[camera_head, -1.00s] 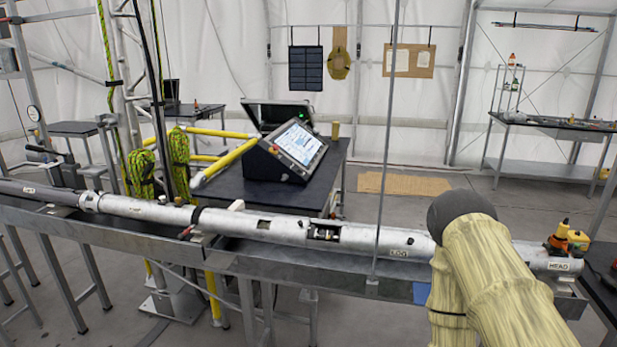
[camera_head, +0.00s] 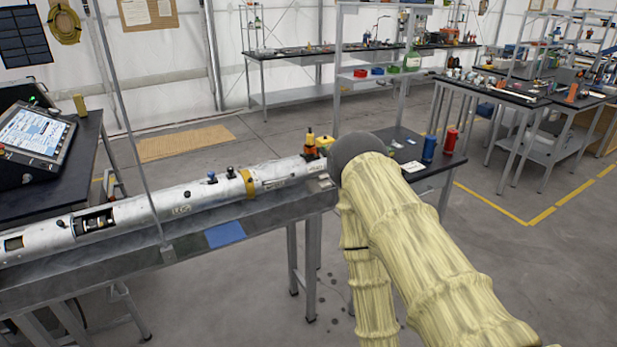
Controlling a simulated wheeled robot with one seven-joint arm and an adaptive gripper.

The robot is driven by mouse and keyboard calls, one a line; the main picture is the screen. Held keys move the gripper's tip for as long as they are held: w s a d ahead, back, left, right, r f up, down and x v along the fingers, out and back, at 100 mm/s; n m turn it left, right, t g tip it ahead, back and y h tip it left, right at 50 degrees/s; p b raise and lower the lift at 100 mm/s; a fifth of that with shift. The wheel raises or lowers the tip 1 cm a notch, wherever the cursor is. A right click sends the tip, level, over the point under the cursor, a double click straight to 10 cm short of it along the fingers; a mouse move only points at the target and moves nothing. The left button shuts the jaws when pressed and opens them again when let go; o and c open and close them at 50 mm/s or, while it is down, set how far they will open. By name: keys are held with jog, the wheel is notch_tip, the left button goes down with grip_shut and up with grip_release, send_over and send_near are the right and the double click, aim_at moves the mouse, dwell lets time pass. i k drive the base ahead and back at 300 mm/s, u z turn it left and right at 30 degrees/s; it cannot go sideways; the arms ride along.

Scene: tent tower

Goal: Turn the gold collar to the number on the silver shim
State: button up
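The gold collar (camera_head: 248,183) is a narrow band around the long silver tube (camera_head: 150,205), near its right end. The tube lies level along a grey metal trough bench. I cannot make out a silver shim or any number at this size. My arm (camera_head: 420,240), in a pale yellow fabric sleeve, rises from the lower right, and its dark rounded part is just right of the tube's end. My gripper is not in view.
A yellow-and-black device (camera_head: 310,144) sits at the tube's right end. A thin upright pole (camera_head: 126,110) stands before the tube. A black table (camera_head: 432,178) with red and blue cylinders stands behind my arm.

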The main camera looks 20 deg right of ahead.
aim_at(246, 175)
jog(key=z, duration=0.35)
jog(key=i, duration=0.55)
jog(key=z, duration=0.9)
jog(key=i, duration=2.3)
jog(key=u, duration=0.8)
jog(key=k, duration=0.85)
jog(key=u, duration=1)
jog(key=k, duration=0.4)
jog(key=i, duration=0.55)
jog(key=u, duration=0.15)
